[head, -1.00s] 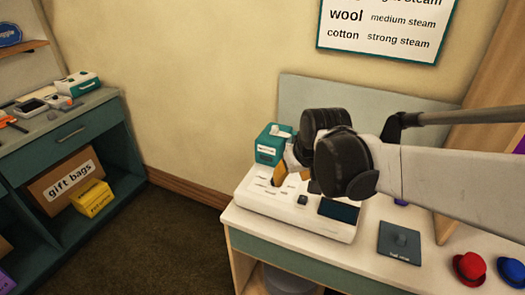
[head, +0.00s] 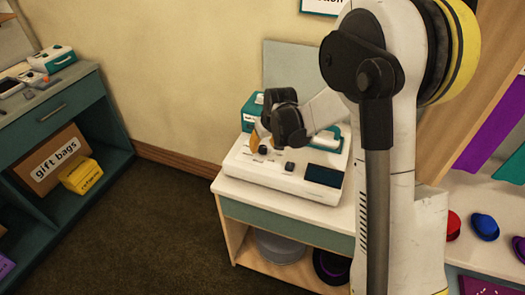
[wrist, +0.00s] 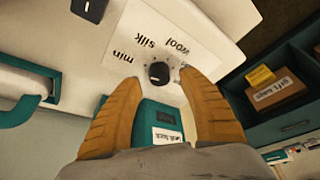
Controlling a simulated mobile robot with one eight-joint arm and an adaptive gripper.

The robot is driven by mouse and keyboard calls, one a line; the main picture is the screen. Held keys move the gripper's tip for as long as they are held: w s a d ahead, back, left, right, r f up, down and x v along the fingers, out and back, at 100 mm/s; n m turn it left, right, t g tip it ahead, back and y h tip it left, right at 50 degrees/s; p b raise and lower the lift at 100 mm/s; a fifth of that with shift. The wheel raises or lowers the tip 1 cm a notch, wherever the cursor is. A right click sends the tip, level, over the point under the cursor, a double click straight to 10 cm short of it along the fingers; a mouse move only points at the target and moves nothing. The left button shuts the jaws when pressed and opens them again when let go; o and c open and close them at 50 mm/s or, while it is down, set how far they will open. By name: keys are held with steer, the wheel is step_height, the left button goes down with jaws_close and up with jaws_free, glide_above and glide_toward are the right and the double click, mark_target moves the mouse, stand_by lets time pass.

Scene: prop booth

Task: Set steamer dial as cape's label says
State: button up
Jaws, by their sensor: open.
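The steamer (head: 275,178) is a white unit on the counter, with a dark panel at its right end. In the wrist view its black dial (wrist: 158,73) is ringed by tick marks and the words "min", "silk" and "wool". I cannot tell where its pointer aims. My gripper (wrist: 158,82) is open, with its orange fingertips on either side of the dial; contact is not clear. It also shows over the steamer's left part in the head view (head: 260,141). I cannot make out a cape's label.
Purple (head: 500,122) and teal cloths hang at the right. Red (head: 453,225) and blue hats (head: 484,227) lie on the right counter. My arm hides part of the counter.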

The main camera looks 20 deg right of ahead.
steer(key=shift+x, duration=1.2)
jaws_close()
steer(key=shift+m+b, duration=0.3)
steer(key=m+h, duration=0.2)
steer(key=m, duration=0.4)
steer(key=m+h, duration=0.1)
steer(key=m, duration=0.2)
steer(key=shift+g+h, duration=0.3)
steer(key=shift+g, duration=0.1)
